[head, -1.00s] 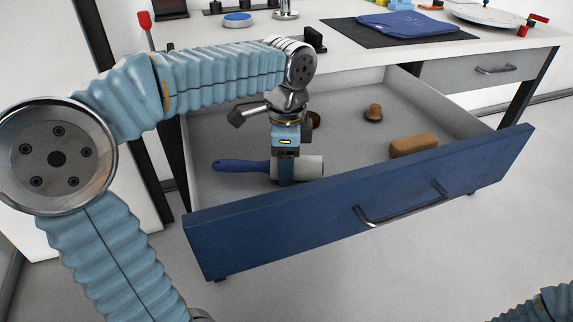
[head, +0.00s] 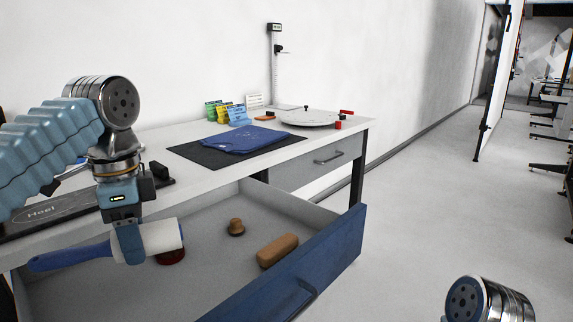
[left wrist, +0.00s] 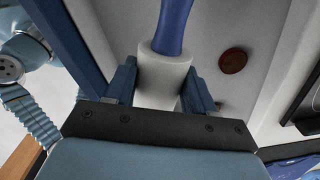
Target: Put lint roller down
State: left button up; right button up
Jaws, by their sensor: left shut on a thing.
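The lint roller has a white roll (head: 162,236) and a blue handle (head: 68,257). My left gripper (head: 130,250) is shut on the white roll. In the head view it holds the roller level above the open drawer (head: 335,245), with the handle pointing left. In the left wrist view the white roll (left wrist: 165,72) sits between the two fingers of my left gripper (left wrist: 162,92), and the blue handle (left wrist: 174,25) runs out past the top edge. My right gripper is out of view; only a metal joint of my right arm shows at the lower right.
In the drawer lie a brown brush (head: 277,250), a small brown knob-shaped thing (head: 236,227) and a dark red round thing (head: 172,257). The tabletop holds a folded blue cloth (head: 240,140) on a black mat (head: 190,152) and a white turntable (head: 308,118).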

pick_arm(q)
notch_tip(320, 180, down, 13)
jog(key=b, duration=0.6)
jog(key=shift+s+r, duration=0.1)
jog(key=shift+r, duration=0.1)
jog(key=shift+f+b, duration=0.65)
jog(key=shift+f, duration=1.4)
jog(key=shift+f, duration=0.1)
jog(key=o, duration=1.1)
